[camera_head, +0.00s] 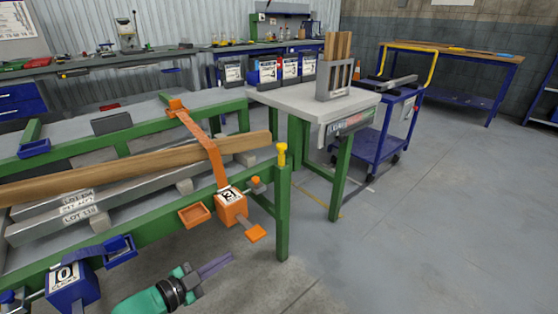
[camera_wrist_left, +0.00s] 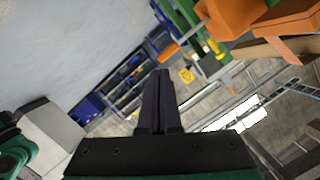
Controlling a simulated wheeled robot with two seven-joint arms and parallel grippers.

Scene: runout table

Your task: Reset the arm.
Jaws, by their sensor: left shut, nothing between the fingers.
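My left gripper (camera_head: 216,265) is at the bottom of the head view, in front of the green runout table (camera_head: 284,215). Its dark fingers point right and are together, with nothing between them. The closed fingers also fill the middle of the left wrist view (camera_wrist_left: 158,105). The gripper is below and in front of the orange block (camera_head: 232,208) on the table's near rail, apart from it in the picture. My right gripper is in neither view.
A wooden beam (camera_head: 130,172) and grey bars (camera_head: 60,222) lie on the runout table. An orange arm (camera_head: 202,140) crosses the beam. A blue block (camera_head: 70,287) is at lower left. A grey-topped table (camera_head: 300,101) and a blue cart (camera_head: 375,130) stand behind. Floor at right is clear.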

